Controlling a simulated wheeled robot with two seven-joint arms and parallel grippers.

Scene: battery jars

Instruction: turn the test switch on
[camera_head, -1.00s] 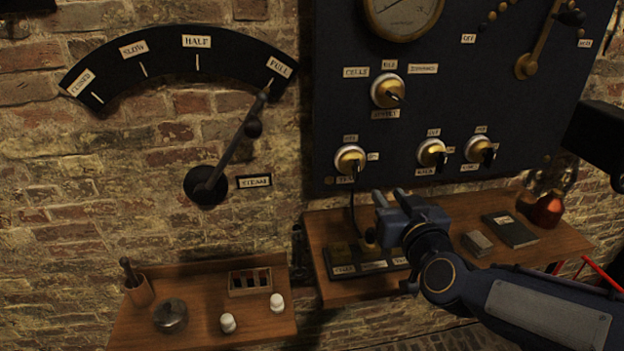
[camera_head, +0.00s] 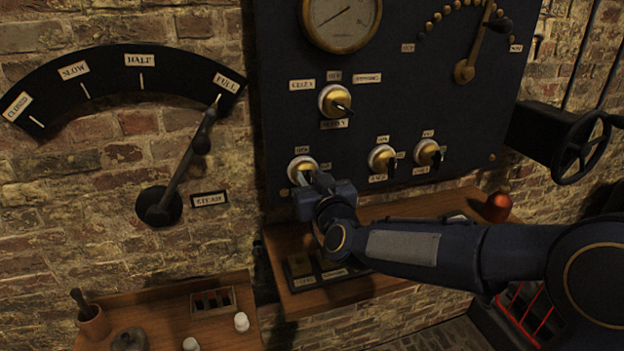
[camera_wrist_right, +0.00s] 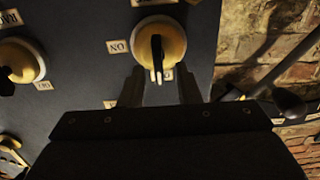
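The test switch is the lower-left brass knob (camera_head: 302,168) on the dark panel; it also shows close up in the wrist view (camera_wrist_right: 160,45). Its dark lever points down in the wrist view, with the ON label upside down to its left and another label partly hidden below. My right gripper (camera_head: 311,186) is in front of the switch and hides its lower part in the head view. In the wrist view its two fingers (camera_wrist_right: 163,88) are spread apart, one on each side of the lever tip. I cannot tell if they touch it. My left gripper is not in view.
Two similar switches (camera_head: 382,158) (camera_head: 428,153) sit to the right, and a larger selector (camera_head: 336,101) is above. A wooden shelf (camera_head: 318,298) lies below. The steam lever (camera_head: 185,170) is on the brick wall to the left. A handwheel (camera_head: 580,146) is at the right.

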